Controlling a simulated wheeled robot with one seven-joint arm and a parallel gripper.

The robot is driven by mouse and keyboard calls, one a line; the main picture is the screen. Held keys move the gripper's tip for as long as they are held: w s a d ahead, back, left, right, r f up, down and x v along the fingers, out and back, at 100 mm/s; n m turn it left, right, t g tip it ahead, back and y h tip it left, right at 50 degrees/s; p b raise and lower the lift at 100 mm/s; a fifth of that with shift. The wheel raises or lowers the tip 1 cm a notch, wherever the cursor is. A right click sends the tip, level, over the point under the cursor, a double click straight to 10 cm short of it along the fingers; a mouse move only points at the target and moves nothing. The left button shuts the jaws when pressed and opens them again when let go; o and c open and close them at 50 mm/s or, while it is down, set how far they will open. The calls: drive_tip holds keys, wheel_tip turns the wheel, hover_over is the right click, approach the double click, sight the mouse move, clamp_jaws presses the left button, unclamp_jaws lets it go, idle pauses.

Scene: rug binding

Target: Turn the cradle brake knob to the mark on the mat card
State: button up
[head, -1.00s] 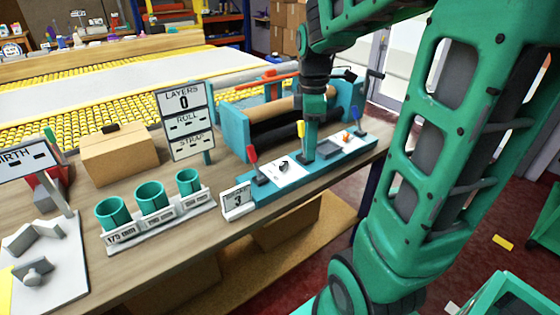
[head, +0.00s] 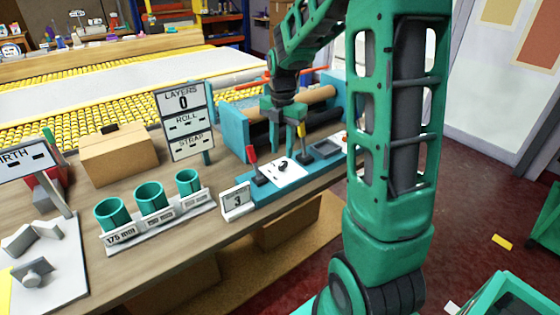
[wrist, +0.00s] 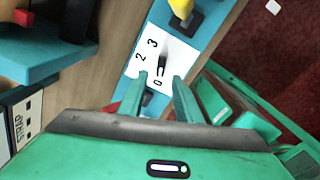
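The brake knob (head: 284,165) is a small dark knob on a white dial plate (head: 290,174) on the blue control strip. In the wrist view the dial plate (wrist: 147,68) shows the numerals 2, 3 and 0, and the knob (wrist: 163,54) is a blurred dark shape beyond my fingertips. Its exact pointing direction is unclear. The white card (head: 236,203) at the strip's left end reads 3. My gripper (head: 284,140) is above the dial, its fingers pointing down. In the wrist view my gripper (wrist: 162,88) has its two fingers apart, with nothing held between them.
A red-handled lever (head: 252,157) stands left of the dial and a yellow-handled lever (head: 301,132) right of it. The blue cradle (head: 235,130) with its rollers is behind. Green cups (head: 150,195) and a LAYERS sign (head: 184,120) stand to the left.

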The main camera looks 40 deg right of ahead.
sight(282, 164)
drive_tip(key=shift+f, duration=2.6)
drive_tip(key=shift+c, duration=0.7)
clamp_jaws()
